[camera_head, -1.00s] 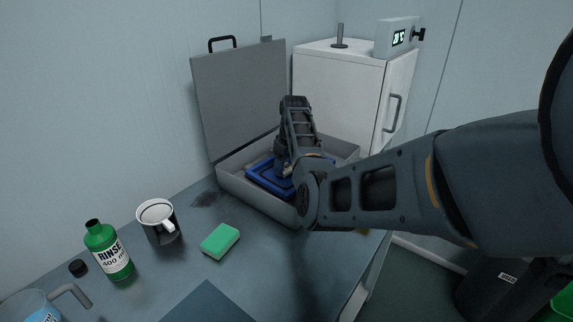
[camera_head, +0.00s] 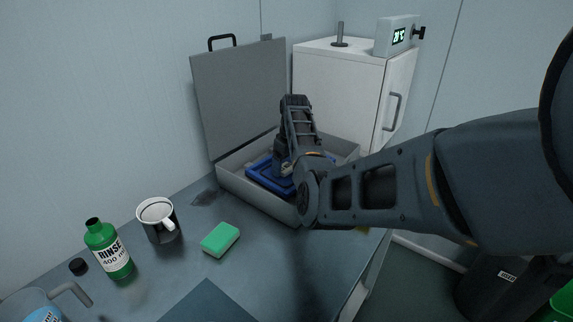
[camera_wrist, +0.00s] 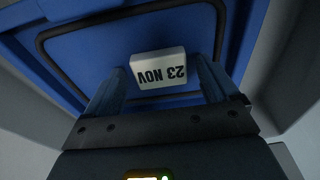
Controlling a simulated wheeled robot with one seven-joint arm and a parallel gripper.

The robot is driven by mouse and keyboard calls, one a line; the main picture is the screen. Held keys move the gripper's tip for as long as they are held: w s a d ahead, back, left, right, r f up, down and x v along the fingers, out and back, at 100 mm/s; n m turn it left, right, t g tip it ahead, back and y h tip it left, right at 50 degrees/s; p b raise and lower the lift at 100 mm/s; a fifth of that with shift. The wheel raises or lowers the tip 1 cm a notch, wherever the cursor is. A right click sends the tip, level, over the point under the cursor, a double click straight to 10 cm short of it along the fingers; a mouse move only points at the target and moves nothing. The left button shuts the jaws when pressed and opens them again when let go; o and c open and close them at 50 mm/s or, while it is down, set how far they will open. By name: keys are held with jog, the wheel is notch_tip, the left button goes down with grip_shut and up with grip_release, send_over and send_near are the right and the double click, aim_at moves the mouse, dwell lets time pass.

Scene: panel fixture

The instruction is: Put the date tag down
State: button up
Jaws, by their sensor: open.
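The date tag (camera_wrist: 158,68) is a small white block with "23 NOV" in black, upside down in the wrist view. It appears to lie on the blue surface of a dark-edged blue item (camera_wrist: 100,62). My gripper (camera_wrist: 160,80) is open, with one blue-grey finger on each side of the tag. I cannot tell whether either finger touches it. In the head view the blue item (camera_head: 258,176) lies inside an open grey case (camera_head: 235,189), and my wrist and arm hide most of the gripper and the tag.
The case's lid (camera_head: 240,95) stands upright behind it. A white cabinet (camera_head: 340,90) is at the back right. A green sponge (camera_head: 220,239), a mug (camera_head: 160,222) and a green rinse bottle (camera_head: 108,250) stand on the bench at left. A dark bin (camera_head: 495,290) is at lower right.

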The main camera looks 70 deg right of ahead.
notch_tip(320, 180, up, 12)
jog(key=s+b, duration=0.1)
jog(key=shift+s+a, duration=0.3)
jog(key=shift+a, duration=0.05)
jog(key=shift+f, duration=0.15)
jog(key=shift+c, duration=0.2)
dwell(0.8)
